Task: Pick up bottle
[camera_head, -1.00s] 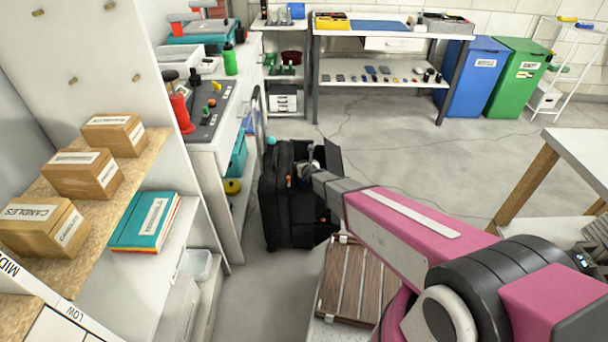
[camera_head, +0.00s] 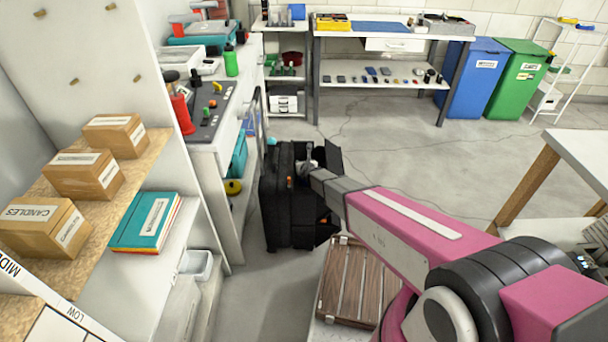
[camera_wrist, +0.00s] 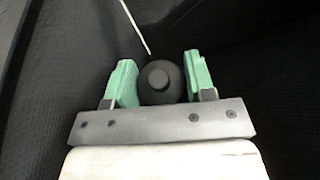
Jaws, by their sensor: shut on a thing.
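The bottle (camera_wrist: 160,88) shows end-on in the wrist view as a dark rounded shape with a small round cap. It is between the two green fingers of my gripper (camera_wrist: 158,66), which is shut on it. Dark fabric surrounds them, and a thin pale line runs up from near the bottle. In the head view my gripper (camera_head: 306,166) is at the open black suitcase (camera_head: 290,205). The bottle cannot be made out there.
A slatted wooden piece (camera_head: 352,285) lies in front of the suitcase. Shelving with wooden boxes (camera_head: 85,174) and teal books (camera_head: 145,222) stands at left. A white table (camera_head: 580,150) is at right. Open floor lies behind the suitcase.

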